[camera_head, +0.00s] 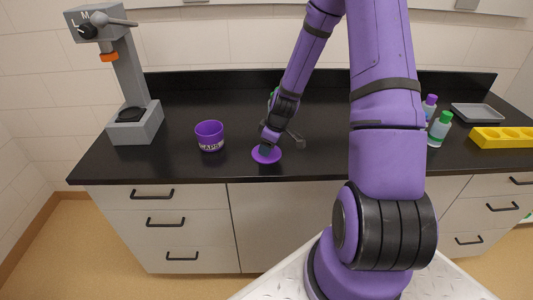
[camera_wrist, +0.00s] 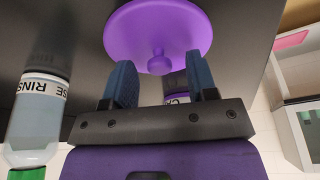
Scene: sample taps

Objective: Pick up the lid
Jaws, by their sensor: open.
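The purple lid (camera_head: 262,157) lies on the black counter near its front edge, right of the purple labelled cup (camera_head: 209,136). In the wrist view the lid (camera_wrist: 150,25) is a round disc with a small round knob (camera_wrist: 159,63) facing my gripper. My gripper (camera_head: 267,146) is directly above the lid. In the wrist view my gripper (camera_wrist: 160,72) is open, with one blue-grey finger on each side of the knob and gaps between. I cannot tell how deep the knob sits between the fingers. Part of the cup (camera_wrist: 175,85) shows behind the fingers.
A bottle marked RINSE (camera_wrist: 35,110) with a green cap stands left in the wrist view. A grey tap stand (camera_head: 134,122) is at the counter's left. Bottles (camera_head: 438,130), a grey tray (camera_head: 477,113) and a yellow rack (camera_head: 503,137) are at the right.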

